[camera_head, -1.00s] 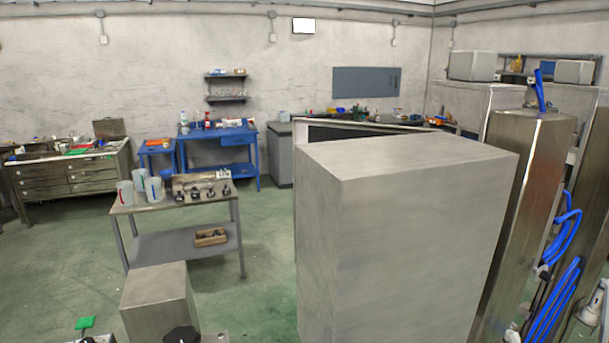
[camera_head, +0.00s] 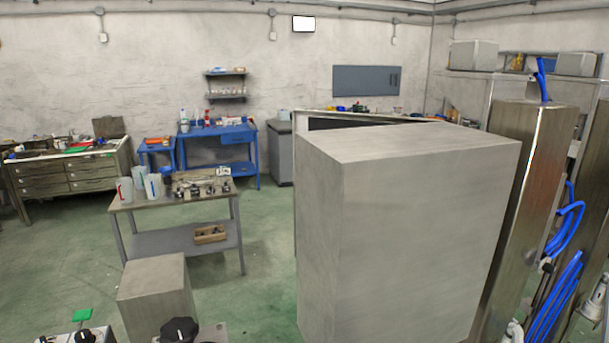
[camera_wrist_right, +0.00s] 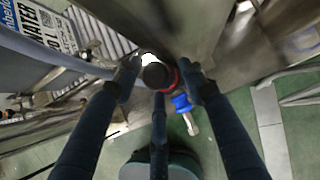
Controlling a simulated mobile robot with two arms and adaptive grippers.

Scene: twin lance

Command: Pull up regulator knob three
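In the right wrist view my right gripper (camera_wrist_right: 160,72) has its dark fingers spread, with a visible gap between the tips. A dark round knob-like part (camera_wrist_right: 154,75) with a red ring lies between the fingertips as seen from the wrist; I cannot tell whether they touch it. A blue fitting (camera_wrist_right: 181,103) is just beside it. No mark shows which knob is number three. In the head view several small dark knobs or fittings (camera_head: 208,190) sit on a grey-topped table, too small to tell apart. My left gripper does not show.
A large grey box (camera_head: 410,230) fills the head view's right centre. A smaller grey box (camera_head: 156,292) and a black knob (camera_head: 180,330) are at the bottom. A metal column (camera_head: 525,190) with blue hoses stands at right. Green floor (camera_head: 260,290) is open between.

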